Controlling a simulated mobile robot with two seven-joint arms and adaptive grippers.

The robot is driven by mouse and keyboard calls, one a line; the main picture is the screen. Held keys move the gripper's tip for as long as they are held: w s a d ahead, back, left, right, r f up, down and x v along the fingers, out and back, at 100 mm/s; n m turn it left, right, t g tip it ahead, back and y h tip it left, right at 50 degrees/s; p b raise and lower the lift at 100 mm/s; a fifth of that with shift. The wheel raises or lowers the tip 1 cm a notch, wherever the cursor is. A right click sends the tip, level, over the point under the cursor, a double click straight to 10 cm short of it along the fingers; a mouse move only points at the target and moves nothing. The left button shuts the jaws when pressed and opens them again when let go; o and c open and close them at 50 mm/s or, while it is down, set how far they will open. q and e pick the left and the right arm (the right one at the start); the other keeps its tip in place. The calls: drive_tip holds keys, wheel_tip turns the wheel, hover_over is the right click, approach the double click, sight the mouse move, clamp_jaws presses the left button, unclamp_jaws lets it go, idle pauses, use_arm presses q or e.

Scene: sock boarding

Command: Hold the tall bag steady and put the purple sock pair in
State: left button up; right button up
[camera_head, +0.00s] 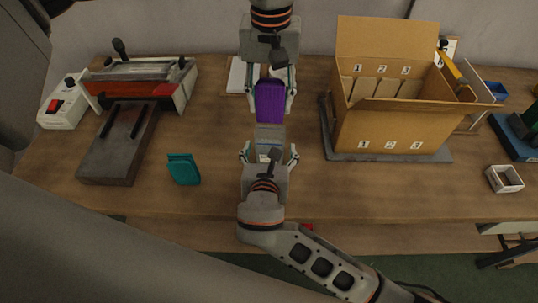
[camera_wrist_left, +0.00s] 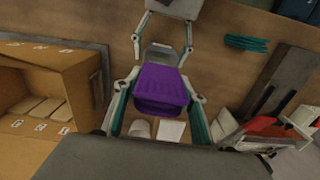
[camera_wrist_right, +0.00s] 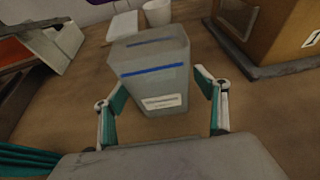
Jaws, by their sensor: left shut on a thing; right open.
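The purple sock pair (camera_head: 270,100) is held off the table between the fingers of my left gripper (camera_head: 270,98), shut on it. It also shows in the left wrist view (camera_wrist_left: 161,88). The tall bag (camera_head: 269,135) is grey and translucent with a blue stripe and a white label, and stands upright just in front of the socks in the head view. My right gripper (camera_head: 269,156) is open, with one finger on either side of the bag's near part. In the right wrist view, the bag (camera_wrist_right: 152,75) stands between and a little beyond the fingertips, with visible gaps.
A teal sock pair (camera_head: 184,168) lies to the left. A sealing machine (camera_head: 140,85) and a grey plate (camera_head: 120,150) are further left. An open carton (camera_head: 385,125) numbered 1, 2, 3 stands on the right. A white cup (camera_wrist_right: 157,13) is behind the bag.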

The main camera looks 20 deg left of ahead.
sight(270, 123)
drive_tip(key=shift+w, duration=0.2)
drive_tip(key=c, duration=1.2)
drive_tip(key=shift+o, duration=0.2)
idle(0.4)
use_arm(q)
drive_tip(key=shift+f, duration=3.75)
drive_tip(key=o, duration=1.2)
drive_tip(key=shift+r, duration=0.1)
